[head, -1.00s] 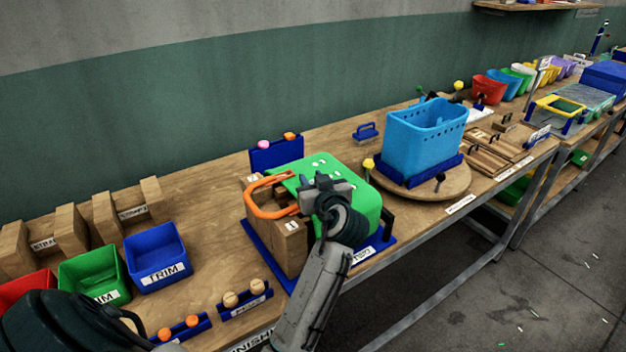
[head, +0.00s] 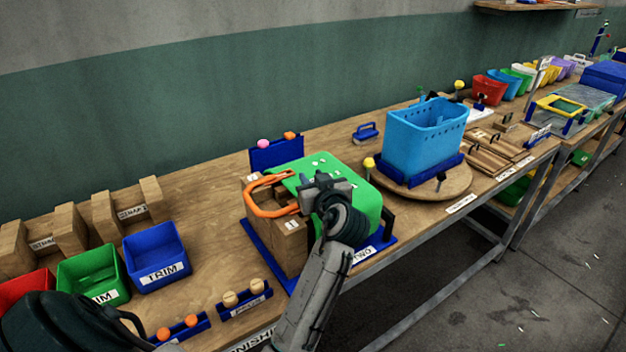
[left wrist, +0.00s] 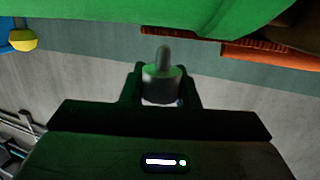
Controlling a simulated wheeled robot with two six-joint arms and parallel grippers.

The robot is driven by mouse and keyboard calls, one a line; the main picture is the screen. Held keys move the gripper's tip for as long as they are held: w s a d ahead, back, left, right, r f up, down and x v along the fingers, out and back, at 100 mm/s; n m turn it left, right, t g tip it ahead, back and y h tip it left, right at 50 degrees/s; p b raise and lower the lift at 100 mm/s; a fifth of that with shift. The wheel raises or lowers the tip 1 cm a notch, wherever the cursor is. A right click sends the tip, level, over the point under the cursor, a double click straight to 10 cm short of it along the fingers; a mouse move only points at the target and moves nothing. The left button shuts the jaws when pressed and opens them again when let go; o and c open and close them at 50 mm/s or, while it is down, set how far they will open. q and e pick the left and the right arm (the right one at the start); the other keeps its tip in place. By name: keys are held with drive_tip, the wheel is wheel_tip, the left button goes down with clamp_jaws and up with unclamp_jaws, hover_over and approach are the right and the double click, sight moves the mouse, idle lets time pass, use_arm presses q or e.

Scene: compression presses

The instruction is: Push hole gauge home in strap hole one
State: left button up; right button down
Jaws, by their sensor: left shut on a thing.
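My left gripper (head: 321,187) is at the near side of an upturned green tub (head: 338,184), beside an orange strap (head: 268,211). In the left wrist view the gripper (left wrist: 162,88) is shut on the hole gauge (left wrist: 162,70), a grey cylinder with a thinner rounded tip. The tip points at the green tub (left wrist: 150,18), and the orange strap (left wrist: 265,54) is to its right. Strap hole one cannot be made out, and I cannot tell whether the tip touches anything. In the head view the gauge is hidden by the gripper. My right gripper is not in view.
The tub and a wooden block (head: 290,245) stand on a blue base (head: 377,248). A light-blue basket (head: 425,140) on a round board stands to the right. Trim bins (head: 157,262) and blue peg holders (head: 245,303) are to the left.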

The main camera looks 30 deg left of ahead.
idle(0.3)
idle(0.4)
use_arm(q)
drive_tip(key=shift+f+b, duration=0.2)
drive_tip(key=shift+b, duration=0.15)
drive_tip(key=shift+f+b, duration=0.3)
drive_tip(key=shift+f, duration=0.15)
drive_tip(key=shift+f+b, duration=0.8)
drive_tip(key=shift+b, duration=0.1)
drive_tip(key=o, duration=1)
drive_tip(key=shift+o, duration=0.2)
